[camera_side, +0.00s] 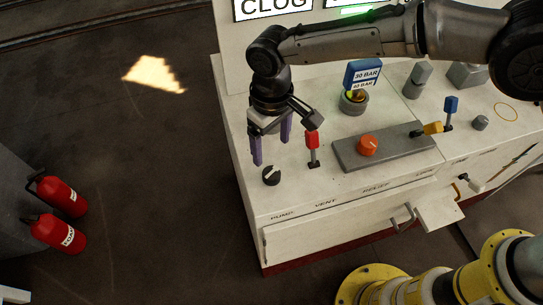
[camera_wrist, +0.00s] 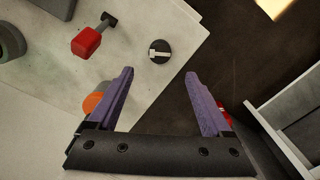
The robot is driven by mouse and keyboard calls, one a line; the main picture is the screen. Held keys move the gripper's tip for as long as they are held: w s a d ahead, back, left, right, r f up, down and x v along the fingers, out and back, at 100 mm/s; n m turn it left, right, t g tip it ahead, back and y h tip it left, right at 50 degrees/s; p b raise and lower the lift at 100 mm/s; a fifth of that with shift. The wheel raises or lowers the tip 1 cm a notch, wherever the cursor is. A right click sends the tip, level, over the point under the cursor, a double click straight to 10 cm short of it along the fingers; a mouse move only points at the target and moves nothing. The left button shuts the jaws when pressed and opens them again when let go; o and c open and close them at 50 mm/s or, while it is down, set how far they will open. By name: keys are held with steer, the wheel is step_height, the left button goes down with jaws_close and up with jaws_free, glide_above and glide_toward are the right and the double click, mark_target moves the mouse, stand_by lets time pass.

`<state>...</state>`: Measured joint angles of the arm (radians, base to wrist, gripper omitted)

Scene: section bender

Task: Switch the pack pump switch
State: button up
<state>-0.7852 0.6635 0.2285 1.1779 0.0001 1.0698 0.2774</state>
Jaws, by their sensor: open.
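A small black rotary switch with a white pointer (camera_side: 271,175) sits at the near left corner of the pale bench top, above the leftmost label, which is hard to read but may say pump. In the wrist view the same switch (camera_wrist: 160,50) lies just beyond the fingertips, roughly midway between them, its white bar running across the picture. My gripper (camera_side: 271,150) points down over this corner with two purple fingers apart and nothing between them. The fingers (camera_wrist: 159,73) appear above the switch and not touching it.
A red-handled lever (camera_side: 312,140) stands close to the right of my gripper; it also shows in the wrist view (camera_wrist: 86,42). Right of it are an orange knob (camera_side: 368,145) on a grey plate, a yellow lever (camera_side: 433,128) and a blue lever (camera_side: 451,104). Red extinguishers (camera_side: 62,196) stand at left.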

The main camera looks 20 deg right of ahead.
steer(key=shift+r, duration=1.5)
steer(key=w+d+r+m+t+y, duration=0.1)
steer(key=w+d+r+m+t, duration=0.25)
steer(key=d+r, duration=1.3)
steer(key=s+d+r, duration=0.3)
steer(key=d+r, duration=0.2)
steer(key=d, duration=0.3)
steer(key=s+d+r+m+t, duration=0.2)
steer(key=s+d+m, duration=0.1)
steer(key=s+d, duration=0.85)
steer(key=s+d+f+h, duration=0.1)
steer(key=s+d+f, duration=0.1)
steer(key=s+f, duration=0.8)
steer(key=shift+s+d, duration=0.25)
steer(key=shift+s, duration=0.35)
